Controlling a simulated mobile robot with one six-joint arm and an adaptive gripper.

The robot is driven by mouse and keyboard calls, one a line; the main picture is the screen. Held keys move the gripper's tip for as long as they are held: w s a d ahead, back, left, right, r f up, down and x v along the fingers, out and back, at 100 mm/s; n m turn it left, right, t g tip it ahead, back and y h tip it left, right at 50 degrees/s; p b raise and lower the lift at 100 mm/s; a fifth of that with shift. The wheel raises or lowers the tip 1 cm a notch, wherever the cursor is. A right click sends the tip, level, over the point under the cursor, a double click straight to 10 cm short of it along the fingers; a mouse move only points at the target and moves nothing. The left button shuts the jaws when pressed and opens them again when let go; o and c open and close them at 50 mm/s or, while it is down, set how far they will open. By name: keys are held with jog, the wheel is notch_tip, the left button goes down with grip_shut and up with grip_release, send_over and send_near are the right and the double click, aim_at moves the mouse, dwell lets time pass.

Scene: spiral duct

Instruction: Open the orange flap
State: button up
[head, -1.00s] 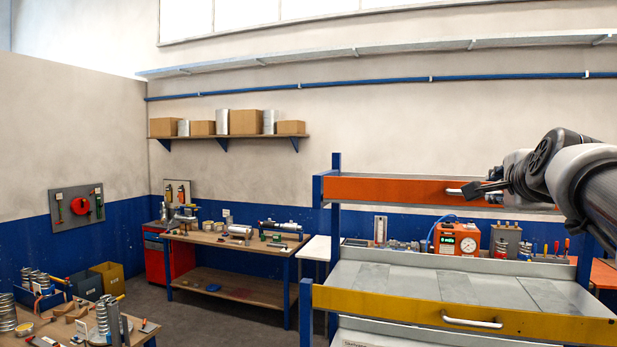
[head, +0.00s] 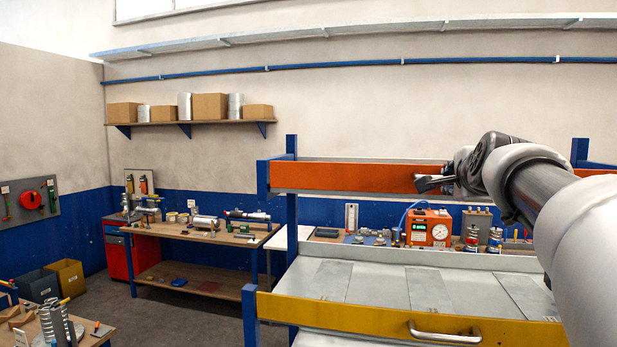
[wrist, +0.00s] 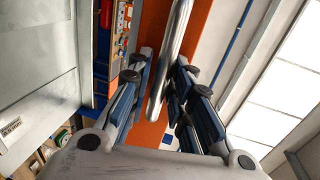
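The orange flap (head: 340,177) is the long front panel at the top of the blue-framed rack in the head view. In the wrist view the flap (wrist: 196,28) fills the middle background. Its metal bar handle (wrist: 172,48) runs between the two fingers of my gripper (wrist: 163,85). The fingers are apart, with a gap visible on both sides of the bar.
Below the flap is a grey panelled surface (head: 388,283) with a yellow front (head: 345,314) and a metal handle (head: 446,332). An orange gauge box (head: 430,228) stands behind it. A workbench (head: 204,234) is at the left, with open floor (head: 180,320) before it.

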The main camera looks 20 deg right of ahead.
jog(key=shift+s+a, duration=0.1)
jog(key=shift+s, duration=0.1)
grip_shut()
jog(key=shift+f+b, duration=0.2)
jog(key=shift+b, duration=0.85)
jog(key=f+t+h+b, duration=0.1)
jog(key=t+h+b, duration=0.1)
jog(key=b, duration=1)
jog(key=f+t+h+b, duration=0.2)
jog(key=t+b, duration=0.2)
jog(key=b, duration=0.9)
jog(key=s+f+t+h+b, duration=0.1)
jog(key=t+b, duration=0.2)
jog(key=b, duration=1)
jog(key=shift+s+a+f+h, duration=0.1)
jog(key=shift+a+f+h, duration=0.15)
jog(key=shift+a+h, duration=0.15)
jog(key=shift+s+f+t+b, duration=0.1)
jog(key=shift+f+t+b, duration=0.1)
jog(key=shift+t+b, duration=0.3)
